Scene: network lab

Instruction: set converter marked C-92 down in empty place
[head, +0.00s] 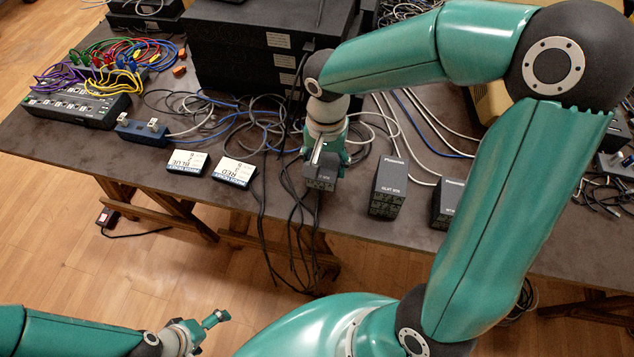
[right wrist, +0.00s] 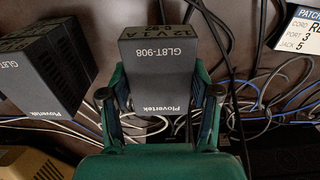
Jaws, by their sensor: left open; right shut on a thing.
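My right gripper (head: 324,160) is shut on a dark grey box-shaped converter (head: 320,182) near the table's front edge. In the right wrist view the held converter (right wrist: 165,48) sits between both fingers and reads "Plovertek", "GL8T-908" and "12V 1A". Another converter (head: 446,205) is further right, partly hidden by my right arm. My left gripper (head: 217,319) is open and empty, low in front of the table.
Black cables (head: 298,225) hang over the front edge. Loose cables tangle behind. A blue box (head: 142,131) and a patch panel (head: 76,108) are at left. A black case (head: 235,60) stands behind.

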